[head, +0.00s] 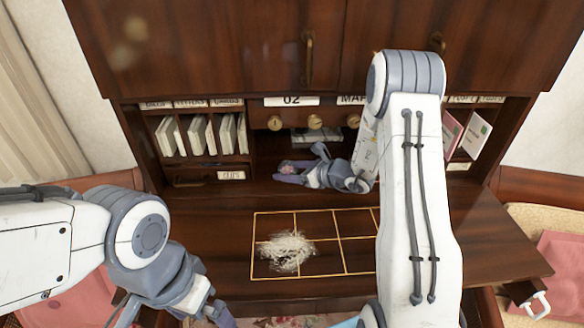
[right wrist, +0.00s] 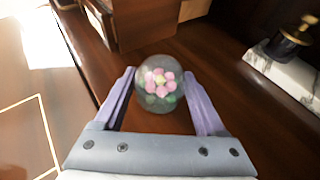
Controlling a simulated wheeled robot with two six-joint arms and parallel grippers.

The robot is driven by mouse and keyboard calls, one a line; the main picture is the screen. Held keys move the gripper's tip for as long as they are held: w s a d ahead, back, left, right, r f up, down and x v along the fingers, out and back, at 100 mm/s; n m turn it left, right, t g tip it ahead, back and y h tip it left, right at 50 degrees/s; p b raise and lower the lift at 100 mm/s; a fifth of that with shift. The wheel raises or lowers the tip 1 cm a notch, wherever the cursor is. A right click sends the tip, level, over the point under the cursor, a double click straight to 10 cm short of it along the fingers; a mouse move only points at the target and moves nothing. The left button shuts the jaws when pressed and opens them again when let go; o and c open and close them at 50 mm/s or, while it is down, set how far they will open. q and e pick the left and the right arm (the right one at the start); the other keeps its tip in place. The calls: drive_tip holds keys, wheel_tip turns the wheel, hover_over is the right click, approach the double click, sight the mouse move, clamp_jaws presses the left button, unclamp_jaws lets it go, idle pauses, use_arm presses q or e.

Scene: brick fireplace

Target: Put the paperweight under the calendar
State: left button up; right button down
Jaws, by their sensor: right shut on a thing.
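The paperweight (right wrist: 160,84) is a clear glass ball with pink flowers and green leaves inside. My right gripper (right wrist: 162,90) is shut on it, with one purple finger on each side. In the head view the right gripper (head: 300,166) reaches in from the right over the back of the desk, and the paperweight (head: 287,167) shows small at its tips. The calendar (head: 291,101) is set in the desk's back, with "02" and a partly hidden month plate above brass knobs. My left gripper (head: 218,312) is at the bottom edge, its fingers mostly cut off.
A gold-lined grid (head: 342,245) on the desktop has a pale stringy heap (head: 288,250) on it. Pigeonholes with envelopes (head: 200,133) stand at left, and cards (head: 475,133) at right. A marble base with a brass piece (right wrist: 285,75) lies right of the gripper in the wrist view.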

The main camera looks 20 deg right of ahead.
drive_tip(key=shift+d+f, duration=0.1)
drive_tip(key=shift+f, duration=0.05)
drive_tip(key=shift+f, duration=0.2)
unclamp_jaws()
drive_tip(key=shift+r, duration=0.1)
